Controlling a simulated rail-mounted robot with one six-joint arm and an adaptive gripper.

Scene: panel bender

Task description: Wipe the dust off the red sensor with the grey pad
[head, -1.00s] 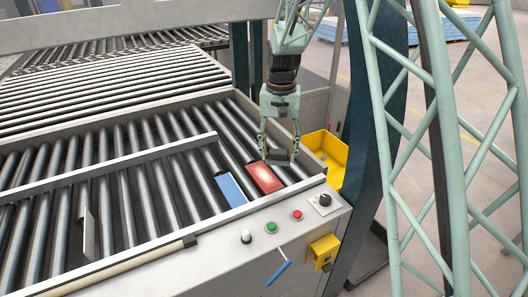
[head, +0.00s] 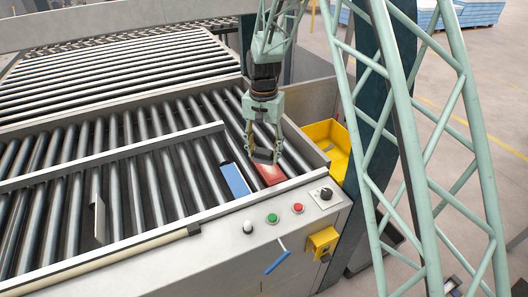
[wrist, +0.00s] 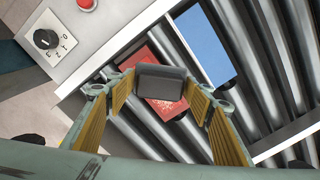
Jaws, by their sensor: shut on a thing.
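My gripper (head: 262,152) is shut on the grey pad (head: 262,157), a dark block across its fingertips. The pad is over the far part of the red sensor (head: 271,174), whose near end shows in the head view. In the wrist view the pad (wrist: 162,82) covers the middle of the red sensor (wrist: 172,108), with red showing on both sides. Pale dust specks show on the red beside the pad. I cannot tell whether the pad touches the sensor.
A blue block (head: 235,180) lies left of the sensor, close beside it. Rollers (head: 150,195) surround both. The front panel carries a green button (head: 272,218), a red button (head: 298,208) and a black knob (head: 326,194). A yellow bin (head: 338,150) stands at the right.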

